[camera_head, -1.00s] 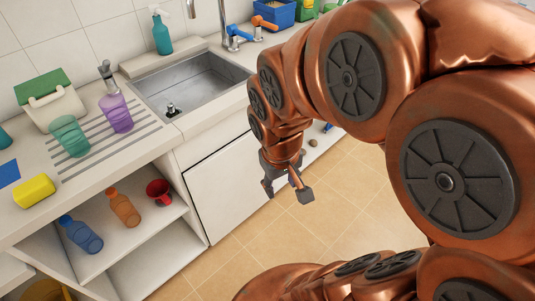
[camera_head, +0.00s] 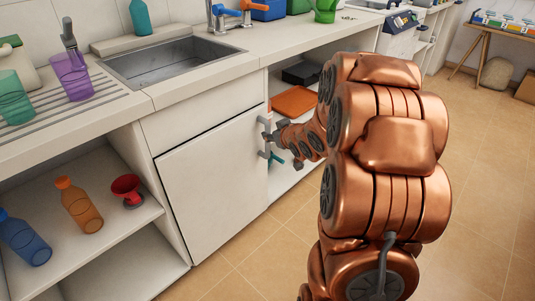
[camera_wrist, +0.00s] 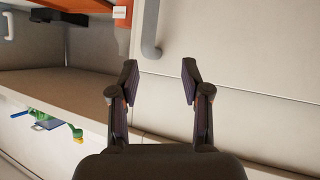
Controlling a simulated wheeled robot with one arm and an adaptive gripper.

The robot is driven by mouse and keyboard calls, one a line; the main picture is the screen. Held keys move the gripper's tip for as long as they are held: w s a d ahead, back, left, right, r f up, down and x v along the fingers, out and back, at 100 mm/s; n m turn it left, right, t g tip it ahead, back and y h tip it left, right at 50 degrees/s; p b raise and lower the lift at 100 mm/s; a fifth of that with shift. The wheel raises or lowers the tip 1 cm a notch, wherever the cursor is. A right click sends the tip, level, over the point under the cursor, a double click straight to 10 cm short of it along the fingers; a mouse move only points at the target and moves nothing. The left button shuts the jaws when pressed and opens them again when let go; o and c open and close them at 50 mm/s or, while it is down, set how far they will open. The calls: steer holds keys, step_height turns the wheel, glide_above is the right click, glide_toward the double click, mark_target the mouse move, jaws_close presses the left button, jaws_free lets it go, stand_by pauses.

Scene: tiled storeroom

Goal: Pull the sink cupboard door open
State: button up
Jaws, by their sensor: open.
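The sink cupboard door (camera_head: 212,185) is a plain white panel below the sink and looks shut. Its grey bar handle (camera_wrist: 150,30) is upright near the door's right edge in the head view. In the wrist view the handle shows at the top, beyond my fingertips and slightly left of the middle between them. My gripper (camera_head: 272,137) is at the door's right edge, close to the handle. Its two fingers (camera_wrist: 159,78) are open, with nothing between them. In the head view the gripper and handle overlap, so contact there cannot be told.
The sink (camera_head: 175,62) is above the door. An open shelf on the left holds a blue bottle (camera_head: 22,240), an orange bottle (camera_head: 80,205) and a red funnel (camera_head: 128,190). An open compartment on the right holds an orange tray (camera_head: 295,102). The tiled floor (camera_head: 240,265) in front is clear.

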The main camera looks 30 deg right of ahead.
step_height(320, 180, down, 8)
steer(key=w+d+t+y+b, duration=0.2)
steer(key=d+t+b, duration=0.15)
steer(key=b, duration=0.35)
steer(key=t+b, duration=0.2)
steer(key=b, duration=0.3)
glide_above(268, 154)
steer(key=w, duration=0.1)
steer(key=shift+d+f+y, duration=0.2)
steer(key=shift+f+y, duration=0.1)
steer(key=shift+f, duration=0.25)
steer(key=shift+c, duration=0.5)
jaws_close()
